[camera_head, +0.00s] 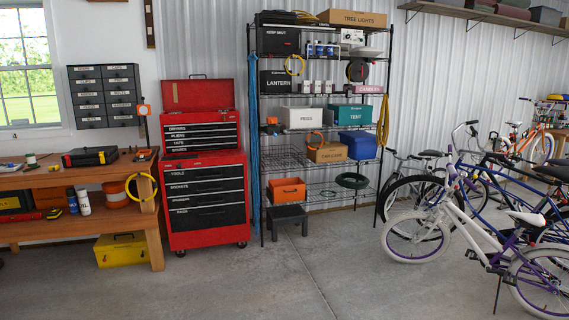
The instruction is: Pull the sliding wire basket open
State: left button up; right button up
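A dark wire basket (283,160) sits at the left of a middle level of the black wire shelving rack (249,120). It is left of the brown cardboard box (327,153) and above the level with the orange bin. It looks mostly empty. At this distance I cannot tell whether it is slid in or partly out. Neither of my grippers is in view.
A red tool chest (204,168) stands left of the rack. A small black step stool (290,217) and an orange bin (286,188) are below the basket. Several bicycles (450,230) crowd the right. The concrete floor (300,280) in front is clear.

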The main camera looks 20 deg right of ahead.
aim_at(281, 156)
jog(key=i+z, duration=0.1)
jog(key=z, duration=0.2)
jog(key=i, duration=4.15)
jog(key=i+l+u, duration=0.1)
jog(key=i, duration=0.75)
jog(key=i+l, duration=0.15)
jog(key=i, duration=0.7)
jog(key=j+u, duration=0.05)
